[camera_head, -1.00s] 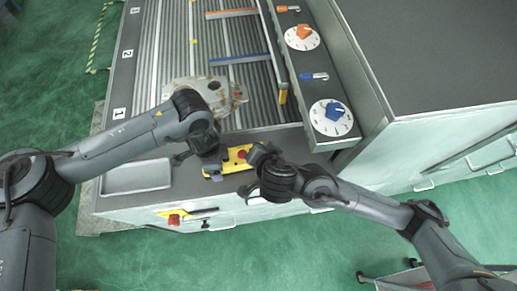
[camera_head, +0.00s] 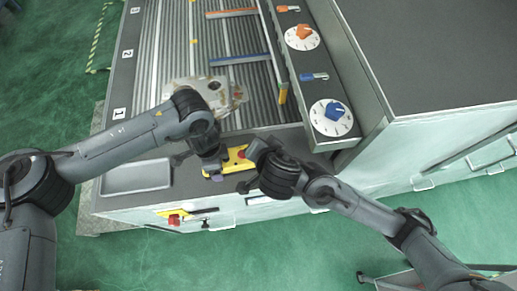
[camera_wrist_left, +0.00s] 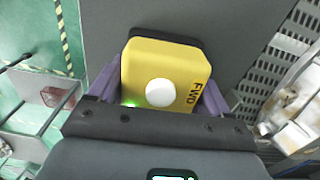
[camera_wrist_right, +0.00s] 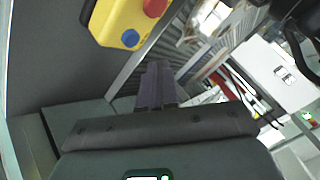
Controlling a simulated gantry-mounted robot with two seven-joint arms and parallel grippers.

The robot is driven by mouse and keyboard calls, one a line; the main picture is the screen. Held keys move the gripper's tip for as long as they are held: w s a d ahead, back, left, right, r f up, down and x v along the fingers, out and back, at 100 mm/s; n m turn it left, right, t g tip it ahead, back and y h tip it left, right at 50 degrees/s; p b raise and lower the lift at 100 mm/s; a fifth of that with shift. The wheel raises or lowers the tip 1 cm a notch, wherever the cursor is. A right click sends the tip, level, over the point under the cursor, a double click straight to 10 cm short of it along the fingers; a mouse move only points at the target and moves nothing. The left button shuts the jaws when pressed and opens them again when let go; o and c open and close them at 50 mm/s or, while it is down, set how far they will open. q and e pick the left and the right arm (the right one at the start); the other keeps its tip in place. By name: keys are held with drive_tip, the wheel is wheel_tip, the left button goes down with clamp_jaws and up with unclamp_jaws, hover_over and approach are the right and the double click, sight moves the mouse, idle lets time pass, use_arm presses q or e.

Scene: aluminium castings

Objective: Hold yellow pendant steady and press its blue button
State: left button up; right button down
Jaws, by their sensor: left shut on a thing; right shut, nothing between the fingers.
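The yellow pendant (camera_head: 237,158) lies at the front edge of the machine's grey top. My left gripper (camera_wrist_left: 160,85) is shut on one end of it, a purple finger on each side. In the left wrist view this end of the pendant (camera_wrist_left: 180,60) shows a white round button (camera_wrist_left: 159,92) and the letters FWD. In the right wrist view the pendant (camera_wrist_right: 107,22) is at the upper left, with its blue button (camera_wrist_right: 130,38) and a red button (camera_wrist_right: 155,7) showing. My right gripper (camera_wrist_right: 157,78) is shut and empty, its tips apart from the blue button.
A metal casting (camera_head: 222,95) lies on the slatted bed behind the pendant. A shallow grey tray (camera_head: 136,177) is at the left. Dials with an orange knob (camera_head: 304,32) and a blue knob (camera_head: 335,111) stand at the right. A red switch (camera_head: 174,219) is on the front face.

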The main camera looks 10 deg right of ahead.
drive_tip(key=shift+r, duration=1.45)
use_arm(q)
drive_tip(key=o, duration=1.4)
drive_tip(key=shift+c, duration=0.2)
drive_tip(key=shift+r, duration=0.1)
